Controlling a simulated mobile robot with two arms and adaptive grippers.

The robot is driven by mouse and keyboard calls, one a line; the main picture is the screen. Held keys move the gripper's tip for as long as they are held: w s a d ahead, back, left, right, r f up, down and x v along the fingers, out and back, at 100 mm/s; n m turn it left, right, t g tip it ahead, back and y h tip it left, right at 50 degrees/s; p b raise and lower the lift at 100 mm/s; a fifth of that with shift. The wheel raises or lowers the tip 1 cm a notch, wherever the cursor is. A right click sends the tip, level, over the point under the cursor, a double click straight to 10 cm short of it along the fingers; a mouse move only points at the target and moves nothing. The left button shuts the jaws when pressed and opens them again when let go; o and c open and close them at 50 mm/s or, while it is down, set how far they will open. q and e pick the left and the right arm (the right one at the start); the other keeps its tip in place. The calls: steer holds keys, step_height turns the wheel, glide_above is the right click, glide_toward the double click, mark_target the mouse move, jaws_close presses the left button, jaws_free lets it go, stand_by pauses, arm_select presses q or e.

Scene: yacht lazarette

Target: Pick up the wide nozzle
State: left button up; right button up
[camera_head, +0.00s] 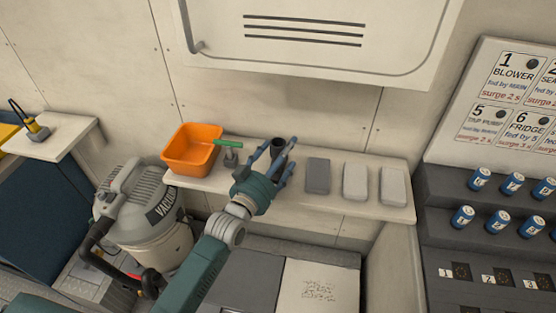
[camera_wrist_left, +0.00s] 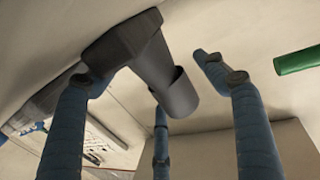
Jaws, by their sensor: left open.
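A dark grey nozzle (camera_head: 278,145) stands on the pale shelf in the head view, partly hidden by my left gripper (camera_head: 274,153). In the left wrist view the nozzle (camera_wrist_left: 165,75) is a round tube that widens into a broader, angular end. My left gripper (camera_wrist_left: 155,80) is open, with its blue fingers spread around the nozzle. The left finger appears close to the broad end, and a gap shows on the right. I cannot tell whether any finger touches it. My right gripper is in neither view.
The shelf (camera_head: 330,205) also holds an orange bin (camera_head: 193,148), a grey tool with a green bar (camera_head: 229,144), a dark grey block (camera_head: 318,176) and two light blocks (camera_head: 355,183). A vacuum (camera_head: 145,210) stands below left. A wall cabinet (camera_head: 310,40) hangs above.

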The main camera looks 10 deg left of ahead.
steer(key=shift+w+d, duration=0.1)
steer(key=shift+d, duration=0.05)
arm_select(q)
steer(key=shift+c, duration=1)
steer(key=c, duration=1.1)
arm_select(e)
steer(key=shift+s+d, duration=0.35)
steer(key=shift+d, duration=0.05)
